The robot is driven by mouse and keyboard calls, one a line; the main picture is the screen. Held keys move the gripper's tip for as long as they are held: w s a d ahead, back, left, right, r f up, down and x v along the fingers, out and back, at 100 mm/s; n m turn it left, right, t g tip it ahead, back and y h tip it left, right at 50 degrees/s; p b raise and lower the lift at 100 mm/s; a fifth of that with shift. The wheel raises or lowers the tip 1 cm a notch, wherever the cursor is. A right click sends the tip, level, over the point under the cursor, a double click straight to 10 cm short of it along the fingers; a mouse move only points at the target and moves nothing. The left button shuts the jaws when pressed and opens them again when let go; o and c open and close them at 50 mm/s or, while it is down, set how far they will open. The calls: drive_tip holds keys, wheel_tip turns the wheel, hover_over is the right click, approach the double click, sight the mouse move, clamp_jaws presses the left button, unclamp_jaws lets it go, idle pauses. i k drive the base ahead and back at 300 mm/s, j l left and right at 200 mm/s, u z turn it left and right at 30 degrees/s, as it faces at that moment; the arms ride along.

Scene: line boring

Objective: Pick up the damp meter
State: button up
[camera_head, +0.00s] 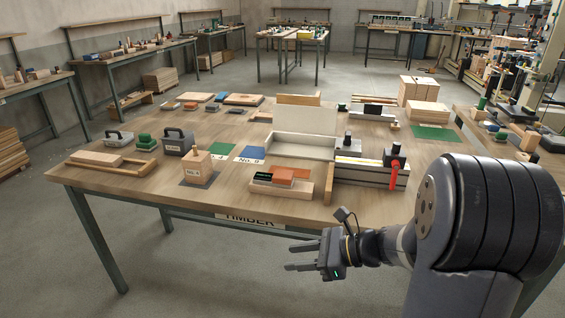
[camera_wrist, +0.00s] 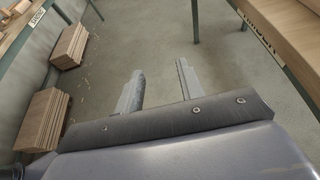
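I cannot tell for certain which item is the damp meter. Many small items lie on the timber table (camera_head: 130,185) in the head view. Among them are a dark grey box with a handle (camera_head: 178,146), a paler grey handled item (camera_head: 118,139), a green block (camera_head: 146,141) and a wooden block marked with a number (camera_head: 199,168). My gripper (camera_head: 290,257) is in front of the table's near edge, low and away from these items. Its fingers are apart with nothing between them. The wrist view shows the same open fingers (camera_wrist: 160,72) over bare floor.
A pale open box (camera_head: 290,145) stands mid-table. A wooden tray with orange and dark pieces (camera_head: 281,183) and a fixture with a red handle (camera_head: 389,170) are near the front edge. Stacked boards (camera_wrist: 44,118) lie on the floor. Floor around the table's front left is clear.

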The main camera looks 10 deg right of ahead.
sight(284, 178)
drive_tip(key=i+l, duration=0.15)
drive_tip(key=i, duration=0.25)
drive_tip(key=i+l, duration=0.15)
drive_tip(key=i, duration=0.2)
drive_tip(key=i+l, duration=0.15)
drive_tip(key=i, duration=0.25)
